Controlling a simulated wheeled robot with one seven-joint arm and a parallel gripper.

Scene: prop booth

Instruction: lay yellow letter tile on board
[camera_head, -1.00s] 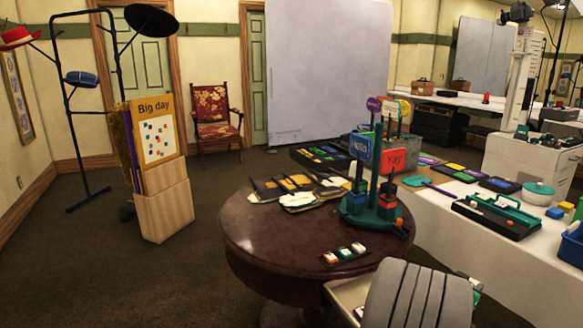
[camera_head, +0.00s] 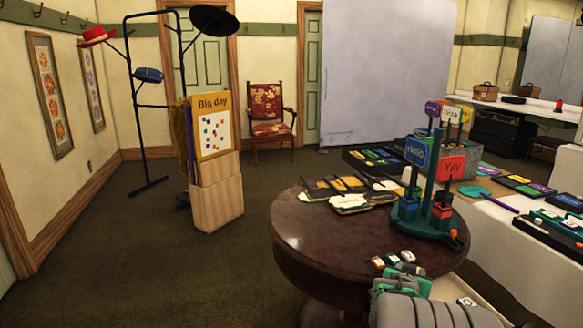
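A small dark rack with a few letter tiles (camera_head: 393,260) lies near the front edge of the round table. The tiles are white with coloured marks, and I cannot pick out a yellow one. A "Big day" board (camera_head: 215,127) with small coloured squares on a white sheet stands upright in a wooden stand on the floor at left centre. I cannot tell whether it is the board meant. My gripper (camera_head: 412,269) appears at the bottom right, close to the rack at the end of my grey and green arm. Its fingers are too small and covered to read.
The dark round table (camera_head: 305,231) also bears paper pieces (camera_head: 348,203) and a green stand with "Hello" and "Yay" signs (camera_head: 421,216). A white counter (camera_head: 510,250) with trays is at right.

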